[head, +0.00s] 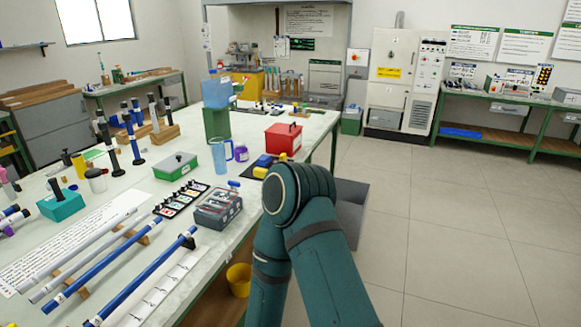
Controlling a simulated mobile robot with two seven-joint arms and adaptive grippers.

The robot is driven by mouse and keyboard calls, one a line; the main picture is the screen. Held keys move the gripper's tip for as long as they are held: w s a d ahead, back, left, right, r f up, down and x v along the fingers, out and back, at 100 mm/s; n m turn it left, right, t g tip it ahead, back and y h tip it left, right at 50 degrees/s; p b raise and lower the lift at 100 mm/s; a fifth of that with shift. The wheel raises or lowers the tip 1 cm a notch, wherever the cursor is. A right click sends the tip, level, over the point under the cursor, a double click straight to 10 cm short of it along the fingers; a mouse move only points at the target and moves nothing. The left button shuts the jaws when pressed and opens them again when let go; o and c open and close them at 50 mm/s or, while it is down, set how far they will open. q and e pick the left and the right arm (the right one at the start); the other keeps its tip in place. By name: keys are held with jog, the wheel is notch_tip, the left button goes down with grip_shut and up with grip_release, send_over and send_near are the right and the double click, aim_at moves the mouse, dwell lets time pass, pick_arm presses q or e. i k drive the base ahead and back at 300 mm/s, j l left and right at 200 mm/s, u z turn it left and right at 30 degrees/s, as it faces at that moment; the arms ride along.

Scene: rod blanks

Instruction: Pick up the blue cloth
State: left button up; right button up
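I cannot pick out the blue cloth with certainty. A flat blue thing (460,132) lies on the lower shelf of the bench at the right, too small to tell whether it is cloth. A small blue and yellow thing (263,162) lies on the worktable (190,222) just beyond my arm, also unclear. One of my teal arms rises from the bottom middle and bends at the table's right edge. It hides part of the table edge and what is behind it. Neither of my grippers shows.
The table holds long blue and grey rods (120,268), a green box (176,166), a clear-lidded case (218,207), a blue mug (221,157) and a red box (284,138). A yellow bucket (238,280) is below the table. The tiled floor (450,220) at the right is clear.

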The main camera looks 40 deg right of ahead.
aim_at(264, 161)
jog(key=z, duration=1.1)
jog(key=u, duration=1.7)
jog(key=z, duration=1.65)
jog(key=i+l+u, duration=0.1)
jog(key=i+l, duration=0.55)
jog(key=i, duration=0.15)
